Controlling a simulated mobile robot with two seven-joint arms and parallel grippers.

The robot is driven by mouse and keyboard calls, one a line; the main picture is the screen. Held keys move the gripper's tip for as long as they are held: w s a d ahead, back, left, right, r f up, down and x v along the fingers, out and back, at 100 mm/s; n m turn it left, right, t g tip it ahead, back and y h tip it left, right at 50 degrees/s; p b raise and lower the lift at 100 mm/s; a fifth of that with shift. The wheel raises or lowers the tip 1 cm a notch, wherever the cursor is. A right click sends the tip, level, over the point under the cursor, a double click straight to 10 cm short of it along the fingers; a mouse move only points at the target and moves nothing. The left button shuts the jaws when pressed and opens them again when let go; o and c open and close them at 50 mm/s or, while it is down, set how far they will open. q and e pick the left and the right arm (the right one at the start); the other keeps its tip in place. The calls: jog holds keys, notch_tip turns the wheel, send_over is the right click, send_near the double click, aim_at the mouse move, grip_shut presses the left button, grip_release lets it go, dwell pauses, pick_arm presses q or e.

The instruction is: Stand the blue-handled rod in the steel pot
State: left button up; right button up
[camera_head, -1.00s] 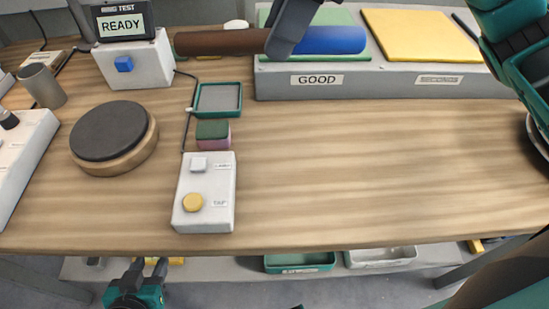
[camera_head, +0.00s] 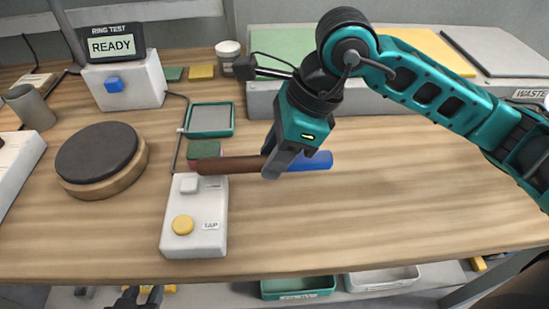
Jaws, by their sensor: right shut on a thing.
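The blue-handled rod (camera_head: 232,164) is level, with its brown shaft to the left and its blue handle (camera_head: 318,161) to the right. My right gripper (camera_head: 285,165) is shut around it near where brown meets blue. The rod is above the table, and its brown end overlaps the green-topped block in the picture. A grey metal cup (camera_head: 31,107), which looks like the steel pot, stands at the far left; its inside cannot be made out. My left gripper (camera_head: 140,299) shows only its fingertips at the bottom edge, apart and empty, in front of the table.
A round dark-topped disc (camera_head: 97,155) lies between cup and rod. A white button box (camera_head: 195,230) stands below the rod's brown end. A green tray (camera_head: 209,119) and the READY display (camera_head: 112,44) are behind. The table's right front is clear.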

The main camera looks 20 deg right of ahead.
jog(key=shift+f, duration=0.65)
jog(key=shift+f, duration=0.2)
jog(key=o, duration=1.1)
jog(key=shift+r, duration=0.1)
jog(key=p+v, duration=0.1)
jog(key=v, duration=1.1)
jog(key=shift+r, duration=0.1)
